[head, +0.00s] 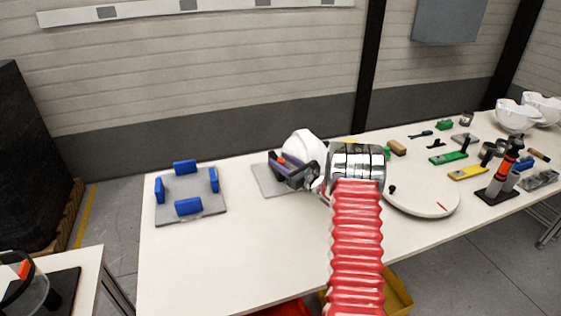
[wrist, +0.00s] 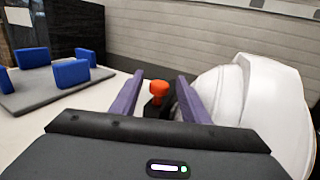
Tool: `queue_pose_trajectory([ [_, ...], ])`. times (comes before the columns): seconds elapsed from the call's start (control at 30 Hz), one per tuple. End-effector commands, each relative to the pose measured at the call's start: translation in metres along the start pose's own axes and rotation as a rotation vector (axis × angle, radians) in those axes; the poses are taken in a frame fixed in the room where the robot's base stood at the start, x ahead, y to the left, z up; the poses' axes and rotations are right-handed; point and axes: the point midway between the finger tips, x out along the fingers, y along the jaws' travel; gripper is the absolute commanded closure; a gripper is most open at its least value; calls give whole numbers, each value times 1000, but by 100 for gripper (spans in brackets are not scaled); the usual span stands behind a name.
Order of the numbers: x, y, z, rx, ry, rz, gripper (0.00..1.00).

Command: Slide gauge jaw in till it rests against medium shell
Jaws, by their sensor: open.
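The white medium shell (head: 305,146) stands on a grey plate (head: 264,180) near the back of the table. It fills the right side of the wrist view (wrist: 265,100), close beside my right finger; I cannot tell whether they touch. An orange knob on a black post, apparently the gauge jaw (wrist: 158,88), shows between my purple fingers in the wrist view. My gripper (wrist: 160,77) is open, one finger on each side of the knob, with gaps visible. The gripper (head: 279,158) hides the lower front of the shell in the head view. The jaw's contact with the shell is hidden.
A grey plate with several blue blocks (head: 188,206) lies to the left. A round white turntable (head: 425,195) is to the right, with several tools beyond it. Two white shells (head: 517,117) sit at the far right. The front left of the table is clear.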

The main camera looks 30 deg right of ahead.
Motion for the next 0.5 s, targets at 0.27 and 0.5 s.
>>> queue_pose_trajectory([
  [0.27, 6, 0, 0, -1, 0, 0, 58],
  [0.5, 6, 0, 0, -1, 0, 0, 67],
])
